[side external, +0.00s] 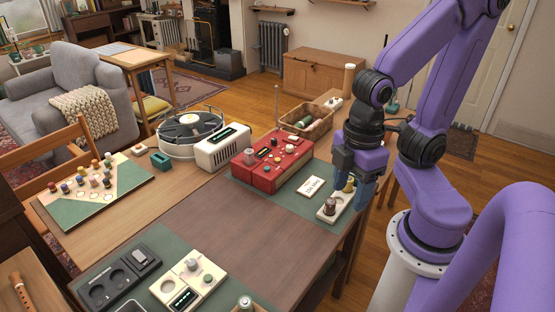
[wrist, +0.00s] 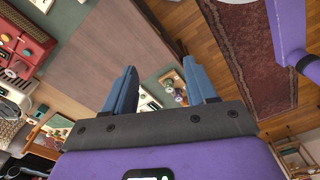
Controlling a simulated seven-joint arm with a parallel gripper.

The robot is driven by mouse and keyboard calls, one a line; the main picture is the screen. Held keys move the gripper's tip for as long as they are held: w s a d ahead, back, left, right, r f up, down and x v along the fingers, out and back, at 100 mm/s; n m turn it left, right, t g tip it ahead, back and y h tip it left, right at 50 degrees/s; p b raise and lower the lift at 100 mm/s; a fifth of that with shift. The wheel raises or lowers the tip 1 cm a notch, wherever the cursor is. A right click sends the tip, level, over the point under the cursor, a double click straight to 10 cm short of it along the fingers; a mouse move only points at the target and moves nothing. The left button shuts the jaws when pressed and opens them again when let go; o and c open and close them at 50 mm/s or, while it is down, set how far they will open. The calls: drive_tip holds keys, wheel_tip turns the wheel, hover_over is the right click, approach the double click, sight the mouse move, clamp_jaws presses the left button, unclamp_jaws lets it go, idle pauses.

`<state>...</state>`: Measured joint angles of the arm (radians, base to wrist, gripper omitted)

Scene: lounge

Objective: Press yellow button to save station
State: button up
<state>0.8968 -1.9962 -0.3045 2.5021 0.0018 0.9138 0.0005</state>
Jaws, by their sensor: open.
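The red radio-like box (side external: 272,160) with a thin antenna stands on the green mat in the side external view. In the wrist view the red box (wrist: 22,40) shows at the upper left, cut by the edge. My gripper (side external: 362,190) hangs to the right of the red box, apart from it, by the small cream tray. In the wrist view my gripper (wrist: 162,90) shows two blue fingers spread wide, with nothing held between them.
The cream tray (side external: 329,217) holds a brown jar and a brass-coloured piece close to my fingers. A white card (side external: 311,186) lies between tray and red box. A wicker basket (side external: 308,122) stands behind, and a white device (side external: 222,148) stands left. The brown table middle (side external: 225,222) is clear.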

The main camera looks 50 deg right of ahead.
clamp_jaws()
idle(1.5)
